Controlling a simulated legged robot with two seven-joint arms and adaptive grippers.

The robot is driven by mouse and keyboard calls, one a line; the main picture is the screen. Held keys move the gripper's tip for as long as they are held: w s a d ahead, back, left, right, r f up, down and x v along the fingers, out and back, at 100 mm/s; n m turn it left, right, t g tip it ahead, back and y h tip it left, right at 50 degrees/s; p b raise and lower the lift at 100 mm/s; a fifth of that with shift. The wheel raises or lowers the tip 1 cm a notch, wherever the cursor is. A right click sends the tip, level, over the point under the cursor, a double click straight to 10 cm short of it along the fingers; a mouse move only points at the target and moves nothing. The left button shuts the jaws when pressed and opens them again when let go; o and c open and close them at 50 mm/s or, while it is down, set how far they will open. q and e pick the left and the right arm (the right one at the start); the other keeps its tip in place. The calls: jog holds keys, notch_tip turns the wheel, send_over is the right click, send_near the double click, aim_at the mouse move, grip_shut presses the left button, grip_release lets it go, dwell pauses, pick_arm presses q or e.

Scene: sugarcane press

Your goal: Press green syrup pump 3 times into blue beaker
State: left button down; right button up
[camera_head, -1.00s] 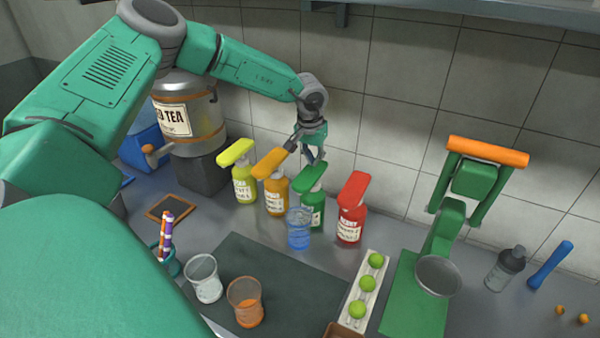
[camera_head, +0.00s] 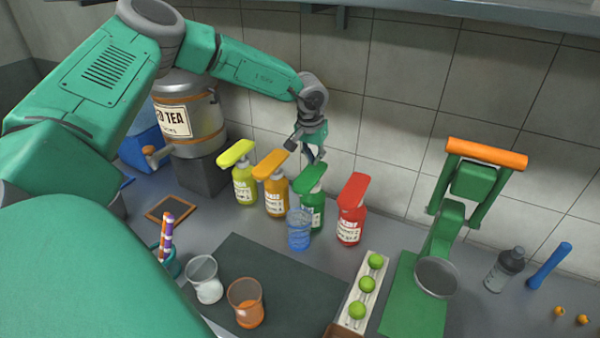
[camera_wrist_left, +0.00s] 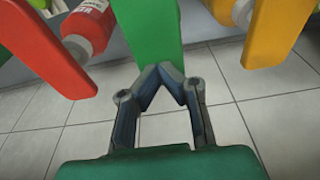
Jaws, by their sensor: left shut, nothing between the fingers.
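The green syrup pump bottle (camera_head: 313,212) stands upright in the row of syrup bottles, its green pump head (camera_head: 310,178) on top. The blue beaker (camera_head: 299,232) stands on the counter in front of it, under the front of the pump head. My left gripper (camera_head: 316,158) is shut and empty, just above and behind the pump head. In the left wrist view its fingertips (camera_wrist_left: 170,70) meet at the near end of the green pump head (camera_wrist_left: 152,30); I cannot tell whether they touch it. My right gripper is not in view.
An orange pump bottle (camera_head: 276,195) and a yellow one (camera_head: 245,187) stand left of the green bottle, a red one (camera_head: 351,224) right. A lime tray (camera_head: 372,262) and green press (camera_head: 447,225) are at right.

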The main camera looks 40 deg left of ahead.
aim_at(313, 170)
pick_arm(q)
jog(key=shift+s+f+b, duration=0.1)
jog(key=shift+f+b, duration=1.05)
jog(key=shift+f, duration=1.45)
jog(key=shift+r, duration=0.1)
jog(key=shift+r+p, duration=1.3)
jog(key=shift+r, duration=1.4)
notch_tip(313, 170, up, 6)
